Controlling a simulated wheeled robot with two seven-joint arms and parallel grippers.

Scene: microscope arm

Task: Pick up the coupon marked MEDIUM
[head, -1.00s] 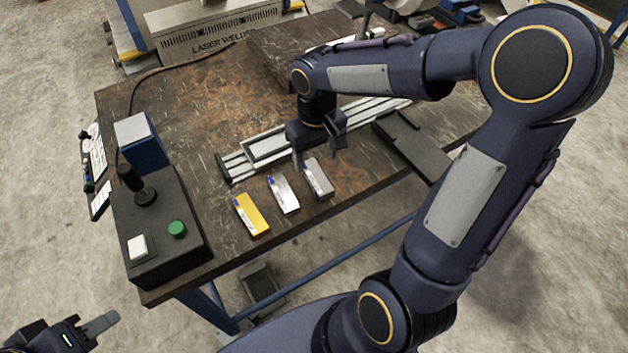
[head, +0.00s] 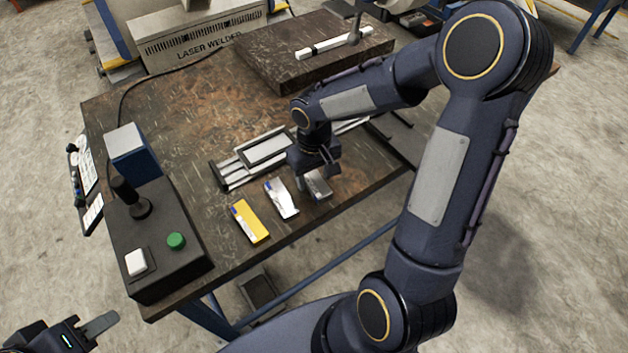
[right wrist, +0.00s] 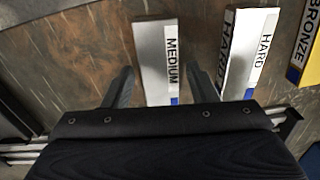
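The coupon marked MEDIUM (right wrist: 154,55) is a flat grey block with a white label, seen in the right wrist view. In the head view it is the rightmost of the three coupons (head: 318,187), partly covered by my right gripper (head: 318,177). In the right wrist view my right gripper (right wrist: 161,82) is open, its fingers on either side of the MEDIUM coupon's lower part, with a wider gap on the left. The right finger is between MEDIUM and the HARD coupon (right wrist: 248,50). My left gripper (head: 100,326) is at the lower left, away from the table; its opening is unclear.
The yellow BRONZE coupon (head: 250,222) lies left of the HARD coupon (head: 282,199). A rail fixture (head: 235,170) is just behind the coupons. A control box (head: 160,250) with a joystick and green button stands at the table's left. The table's front edge is close to the coupons.

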